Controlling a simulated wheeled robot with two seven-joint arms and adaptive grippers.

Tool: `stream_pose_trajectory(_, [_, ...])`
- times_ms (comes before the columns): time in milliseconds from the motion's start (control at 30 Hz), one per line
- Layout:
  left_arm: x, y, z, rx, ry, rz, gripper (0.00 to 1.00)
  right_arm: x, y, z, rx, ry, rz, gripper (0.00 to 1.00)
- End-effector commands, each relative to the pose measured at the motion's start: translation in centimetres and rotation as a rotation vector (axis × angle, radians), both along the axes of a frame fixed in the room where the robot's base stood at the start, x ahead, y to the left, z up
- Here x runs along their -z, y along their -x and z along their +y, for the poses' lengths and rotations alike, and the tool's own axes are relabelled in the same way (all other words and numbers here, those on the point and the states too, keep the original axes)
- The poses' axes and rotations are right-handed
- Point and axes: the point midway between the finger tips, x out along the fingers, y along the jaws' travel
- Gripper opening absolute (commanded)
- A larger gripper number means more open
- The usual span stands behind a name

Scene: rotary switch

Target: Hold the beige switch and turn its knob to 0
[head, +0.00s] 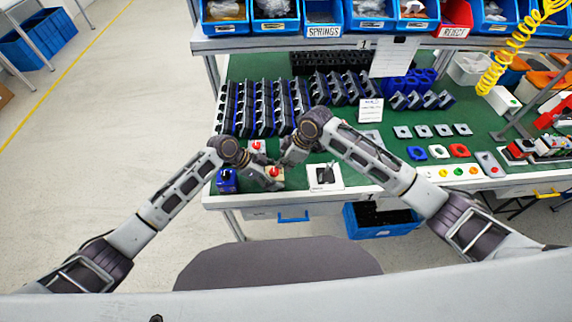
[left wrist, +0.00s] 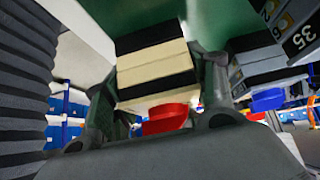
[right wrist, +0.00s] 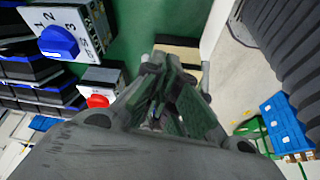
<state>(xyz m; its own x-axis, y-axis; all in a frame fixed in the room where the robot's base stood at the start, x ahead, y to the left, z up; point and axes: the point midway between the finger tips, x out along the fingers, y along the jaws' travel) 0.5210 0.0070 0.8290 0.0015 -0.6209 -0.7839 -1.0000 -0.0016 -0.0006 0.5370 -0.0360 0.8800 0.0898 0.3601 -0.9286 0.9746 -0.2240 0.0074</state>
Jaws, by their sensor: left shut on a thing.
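The beige switch (left wrist: 155,72), a beige block with black bands and a red knob (left wrist: 165,118), sits between the fingers of my left gripper (left wrist: 160,85), which is shut on it. In the head view the switch (head: 276,184) is at the front left of the green bench, partly hidden by my grippers. My left gripper (head: 270,182) is at its left side. My right gripper (head: 288,160) is close by, just behind and right. In the right wrist view its fingers (right wrist: 172,70) lie close together, with a beige edge (right wrist: 180,44) beyond them; the knob is hidden there.
Another red-knobbed switch (head: 257,146) stands behind, and a blue item (head: 227,181) stands at the left. A white plate with a black part (head: 325,176) lies to the right. In the right wrist view a blue-knobbed switch (right wrist: 62,38) is at upper left. Racks of parts fill the bench's back.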

Motion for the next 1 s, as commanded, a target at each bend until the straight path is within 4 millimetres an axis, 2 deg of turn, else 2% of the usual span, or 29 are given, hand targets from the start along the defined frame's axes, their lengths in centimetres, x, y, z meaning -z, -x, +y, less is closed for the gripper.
stream_pose_trajectory(633, [-0.06, 0.36, -0.48, 0.007, 0.006, 0.003, 0.32, -0.28, -0.18, 0.39, 0.0, -0.008, -0.005, 0.0])
stream_pose_trajectory(1000, [0.03, 0.33, -0.4, 0.007, 0.005, 0.004, 0.32, -0.26, 0.78, 0.68, -0.002, -0.009, -0.004, 0.0])
